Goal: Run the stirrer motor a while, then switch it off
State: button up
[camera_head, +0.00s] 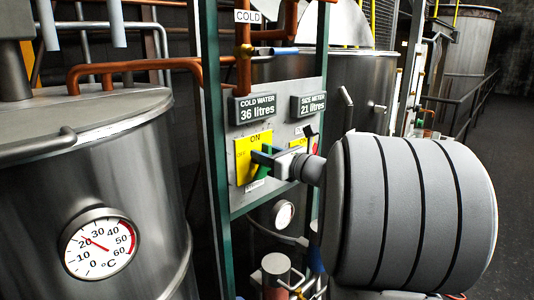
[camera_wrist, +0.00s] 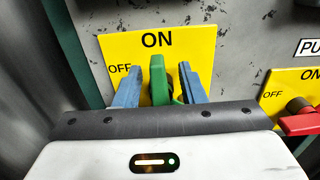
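The yellow switch plate (camera_head: 243,147) marked ON at the top and OFF at the left is on the grey control panel; it also fills the middle of the wrist view (camera_wrist: 203,40). Its green switch handle (camera_wrist: 158,82) points up towards ON in the wrist view. The label below the plate is too small to read. My gripper (camera_wrist: 160,80) is at the handle, with one blue finger on each side. A gap shows between the left finger and the handle; the right finger is very close, and I cannot tell if it touches.
A second yellow plate (camera_wrist: 285,88) with a red switch (camera_wrist: 300,122) is close on the right. Above are cold water (camera_head: 256,108) and size meter (camera_head: 309,105) displays. A steel tank with a dial thermometer (camera_head: 100,243) stands left. A green frame post (camera_head: 211,130) edges the panel.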

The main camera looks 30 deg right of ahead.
grip_shut()
jog(key=shift+f+b, duration=0.1)
jog(key=shift+b, duration=0.4)
jog(key=n+b, duration=0.1)
jog(key=b, duration=0.1)
jog(key=n+b, duration=0.1)
jog(key=b, duration=0.1)
jog(key=n+b, duration=0.1)
jog(key=b, duration=0.1)
jog(key=shift+s+a+f+n, duration=0.15)
jog(key=shift+a+f+n, duration=0.2)
jog(key=shift+a+n, duration=0.05)
jog(key=n+b, duration=0.3)
jog(key=b, duration=0.2)
jog(key=a+f+n+b, duration=0.1)
jog(key=n+b, duration=0.3)
jog(key=b, duration=0.2)
jog(key=n+b, duration=0.3)
jog(key=b, duration=0.3)
jog(key=shift+s+a+f+n, duration=0.2)
jog(key=shift+s+f+n, duration=0.05)
jog(key=shift+f+n, duration=0.05)
jog(key=n+b, duration=0.3)
jog(key=shift+f+b, duration=0.1)
jog(key=shift+b, duration=0.25)
jog(key=shift+n, duration=0.4)
grip_release()
